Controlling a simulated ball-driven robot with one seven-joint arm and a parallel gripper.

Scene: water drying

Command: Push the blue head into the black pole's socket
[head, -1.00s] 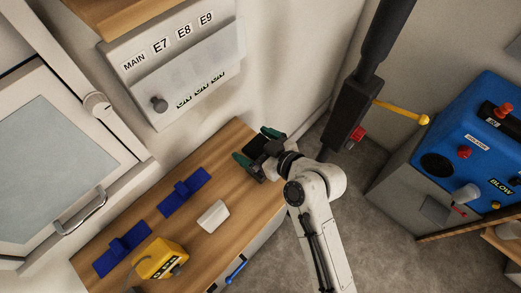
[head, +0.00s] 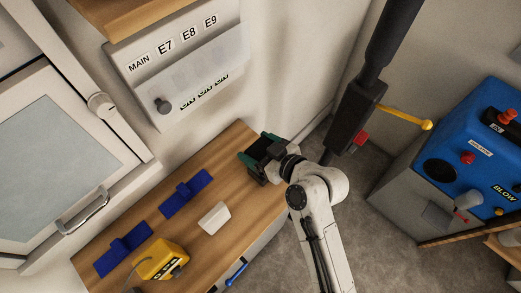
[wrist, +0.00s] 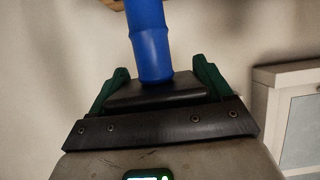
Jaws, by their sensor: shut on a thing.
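My gripper (head: 256,149) is over the far right end of the wooden bench in the head view. Its green fingers are closed on a dark block. In the wrist view the blue head (wrist: 150,40) shows as a blue cylinder with a collar, meeting this block between the fingers (wrist: 155,82). Its upper end runs out of the frame. No blue shows at the gripper in the head view. The black pole (head: 394,35) slants down from the top right through a dark box, apart from my gripper. I cannot make out its socket.
The bench (head: 105,227) carries two blue holders (head: 186,193), a white block (head: 214,218) and a yellow box (head: 161,259). A grey panel (head: 190,60) hangs on the wall. A blue machine (head: 470,150) stands at right, beside a yellow lever (head: 405,115).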

